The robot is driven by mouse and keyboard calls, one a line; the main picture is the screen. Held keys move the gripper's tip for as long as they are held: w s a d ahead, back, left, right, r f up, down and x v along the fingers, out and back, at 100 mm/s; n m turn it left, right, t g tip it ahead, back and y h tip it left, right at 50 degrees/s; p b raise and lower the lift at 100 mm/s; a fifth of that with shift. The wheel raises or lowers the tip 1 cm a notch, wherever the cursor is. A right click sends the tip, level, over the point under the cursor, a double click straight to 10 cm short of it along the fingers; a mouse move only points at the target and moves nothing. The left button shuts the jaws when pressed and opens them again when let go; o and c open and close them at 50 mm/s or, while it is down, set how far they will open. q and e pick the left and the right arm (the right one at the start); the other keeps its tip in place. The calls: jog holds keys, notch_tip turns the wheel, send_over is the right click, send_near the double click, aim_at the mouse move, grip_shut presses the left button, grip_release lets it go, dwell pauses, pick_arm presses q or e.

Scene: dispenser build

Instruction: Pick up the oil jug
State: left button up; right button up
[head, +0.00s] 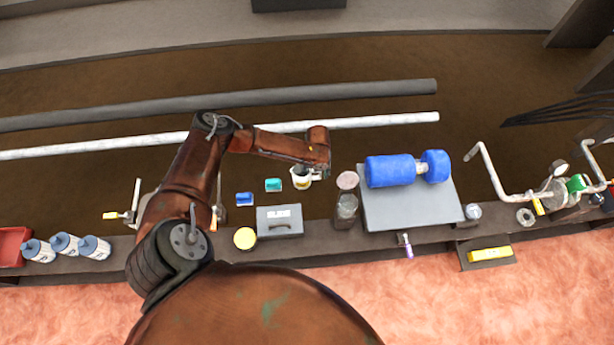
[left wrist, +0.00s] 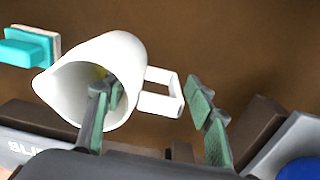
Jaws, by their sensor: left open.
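The oil jug is a small white jug (head: 300,180) with a pouring lip and a squarish handle. It stands on the dark bench near the middle of the head view, partly covered by my left gripper (head: 320,170). In the left wrist view the jug (left wrist: 122,55) has its open mouth towards the camera and its handle to the right. My left gripper (left wrist: 155,105) is open. One finger overlaps the jug's mouth and the other is right of the handle, so the handle lies between them. I cannot tell how deep the first finger reaches. My right gripper is not in view.
Teal (head: 273,185) and blue (head: 245,199) blocks and a grey box (head: 280,221) lie left of the jug. Right of it stand a dark cylinder (head: 346,208) and a grey platform (head: 405,212) bearing a blue roller (head: 390,170).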

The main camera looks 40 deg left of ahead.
pick_arm(q)
jog(key=shift+f, duration=0.25)
jog(key=shift+c, duration=0.7)
grip_shut()
